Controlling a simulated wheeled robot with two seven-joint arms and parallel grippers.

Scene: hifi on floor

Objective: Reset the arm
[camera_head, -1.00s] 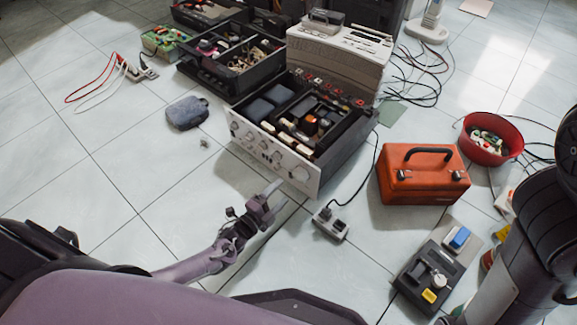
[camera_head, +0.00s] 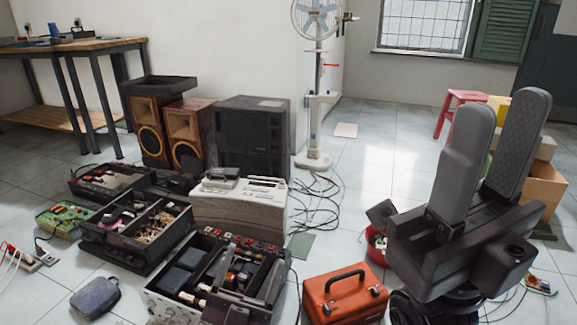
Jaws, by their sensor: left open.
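My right gripper (camera_head: 503,118) is large in the right foreground, pointing up. Its two grey fingers stand apart with nothing between them, so it is open. My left gripper (camera_head: 246,275) is low in the picture, in front of the opened hi-fi unit (camera_head: 160,303), and covers part of it. Its two fingers are apart, and I see nothing held. I cannot tell whether it touches the unit. The orange toolbox (camera_head: 345,298) stands on the floor between the two grippers.
Open cases (camera_head: 140,230) of parts, a beige device (camera_head: 240,208) and speakers (camera_head: 150,140) stand behind. A red bowl (camera_head: 376,248) is partly hidden by my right gripper. Cables (camera_head: 318,205) lie near a white fan (camera_head: 313,150).

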